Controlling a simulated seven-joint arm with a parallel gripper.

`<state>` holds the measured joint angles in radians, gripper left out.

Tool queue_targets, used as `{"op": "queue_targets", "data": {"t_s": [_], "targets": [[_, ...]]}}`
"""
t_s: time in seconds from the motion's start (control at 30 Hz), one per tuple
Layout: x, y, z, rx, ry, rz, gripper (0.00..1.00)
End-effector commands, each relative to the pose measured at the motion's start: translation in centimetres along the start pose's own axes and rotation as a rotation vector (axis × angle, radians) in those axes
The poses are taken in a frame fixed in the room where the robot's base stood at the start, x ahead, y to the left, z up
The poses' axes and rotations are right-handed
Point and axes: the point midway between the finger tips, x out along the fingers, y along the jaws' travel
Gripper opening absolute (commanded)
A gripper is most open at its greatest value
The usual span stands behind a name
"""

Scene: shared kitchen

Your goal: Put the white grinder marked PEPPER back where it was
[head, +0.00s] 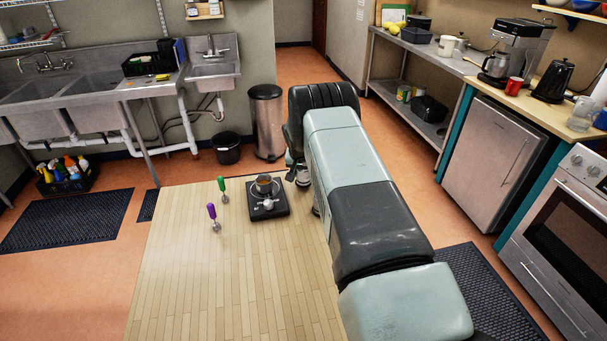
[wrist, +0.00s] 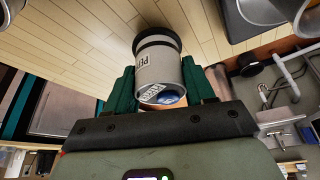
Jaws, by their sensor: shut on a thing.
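The white grinder (wrist: 160,69) shows large in the wrist view, with a dark band at its far end and a label partly readable as PEPPER. My gripper (wrist: 161,84) is shut on it, with a dark green finger on each side. The wooden table (wrist: 85,40) lies behind the grinder; I cannot tell whether the grinder touches it. In the head view my arm hides the grinder and the fingers, over the far right part of the table (head: 230,290).
A small metal object (head: 303,179) shows beside my arm. The table's front and middle are clear.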

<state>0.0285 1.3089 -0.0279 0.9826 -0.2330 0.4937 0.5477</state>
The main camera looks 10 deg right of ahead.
Motion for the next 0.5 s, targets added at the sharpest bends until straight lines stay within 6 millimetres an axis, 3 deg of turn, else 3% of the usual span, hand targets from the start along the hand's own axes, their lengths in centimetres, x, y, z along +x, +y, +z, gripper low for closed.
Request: {"op": "queue_targets", "data": {"t_s": [0.4,0.43,0.5], "targets": [[0.96,-0.03,0.33,0.000,0.002,-0.001,0.04],[0.99,-0.02,0.39,0.000,0.001,0.000,0.57],[0.96,-0.02,0.38,0.000,0.001,0.000,0.67]]}}
